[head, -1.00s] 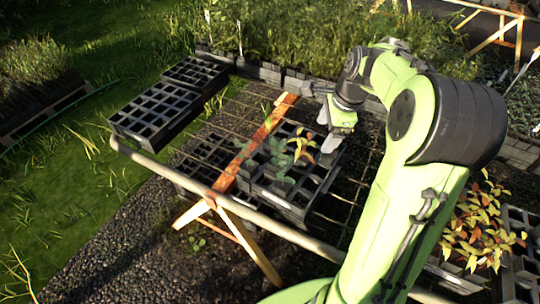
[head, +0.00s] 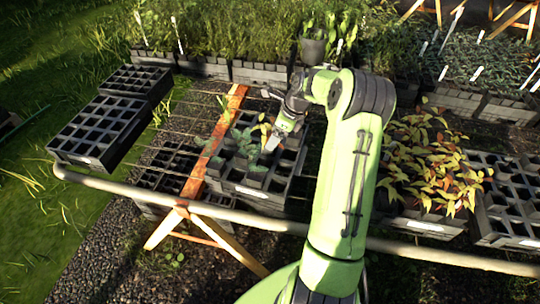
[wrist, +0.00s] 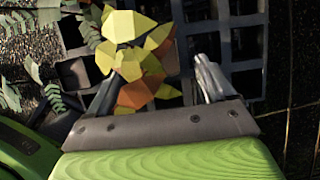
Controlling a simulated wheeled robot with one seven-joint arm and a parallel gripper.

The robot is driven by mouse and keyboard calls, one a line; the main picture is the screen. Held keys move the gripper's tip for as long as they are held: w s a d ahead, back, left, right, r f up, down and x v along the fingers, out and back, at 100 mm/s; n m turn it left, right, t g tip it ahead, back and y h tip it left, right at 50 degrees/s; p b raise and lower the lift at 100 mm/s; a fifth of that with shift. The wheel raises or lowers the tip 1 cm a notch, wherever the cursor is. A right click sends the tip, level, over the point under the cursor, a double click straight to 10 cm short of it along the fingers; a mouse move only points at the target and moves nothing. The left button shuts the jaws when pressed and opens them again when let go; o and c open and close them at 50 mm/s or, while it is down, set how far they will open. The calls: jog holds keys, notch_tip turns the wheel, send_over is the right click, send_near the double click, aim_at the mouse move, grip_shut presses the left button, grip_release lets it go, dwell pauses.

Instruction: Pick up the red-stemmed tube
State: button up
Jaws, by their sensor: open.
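A small plant with yellow and orange-red leaves (head: 264,128) stands in a black tube tray (head: 262,192) on the wire bench in the head view. I take it for the red-stemmed tube; its stem and tube are hidden under the leaves. In the wrist view its leaves (wrist: 128,62) lie between and in front of my fingers. My gripper (head: 277,140) is over the tray beside this plant; in the wrist view my gripper (wrist: 157,85) is open, with one finger each side of the leaves. I cannot tell if the fingers touch it.
Blue-green ferny plants (head: 243,150) stand just left in the same tray. Empty black trays (head: 98,128) lie at the left. A tray of yellow-red plants (head: 430,165) is right of my arm. A pale rail (head: 110,184) runs along the bench front.

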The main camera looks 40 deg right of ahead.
aim_at(270, 154)
jog(key=b+x, duration=0.1)
jog(key=x, duration=0.3)
jog(key=shift+d, duration=0.1)
jog(key=shift+r, duration=0.1)
jog(key=shift+c, duration=0.5)
grip_shut()
